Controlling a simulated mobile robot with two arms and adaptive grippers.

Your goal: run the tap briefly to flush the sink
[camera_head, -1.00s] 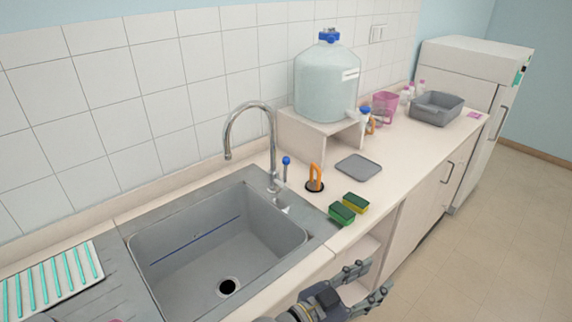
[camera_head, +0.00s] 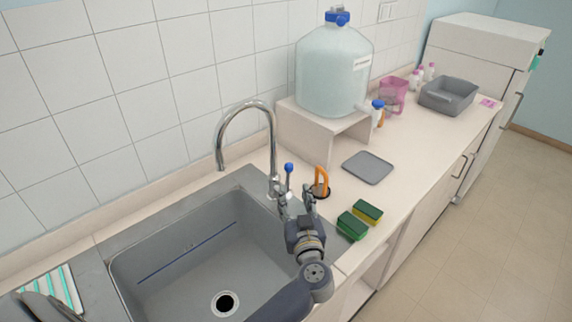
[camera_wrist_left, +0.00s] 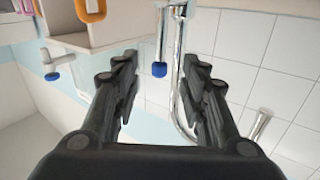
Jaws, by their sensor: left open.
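The chrome tap (camera_head: 273,145) arches over the grey sink (camera_head: 190,262) from its back right corner. No water shows at its spout. Its thin lever has a blue knob (camera_head: 289,168). The drain (camera_head: 225,303) is a dark hole in the sink floor. My left gripper (camera_head: 297,198) is open and empty, over the sink's right rim beside the tap base and just in front of the lever. In the left wrist view, the picture is upside down and the blue knob (camera_wrist_left: 159,69) appears between the spread fingers, seemingly beyond their tips. The fingers partly hide the tap base.
Green-and-yellow sponges (camera_head: 353,226) lie right of my gripper, near the counter's front edge. An orange-handled item (camera_head: 321,182) stands close behind it. A grey tray (camera_head: 368,167) lies farther right. A large water carboy (camera_head: 333,75) sits on a white stand (camera_head: 315,123).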

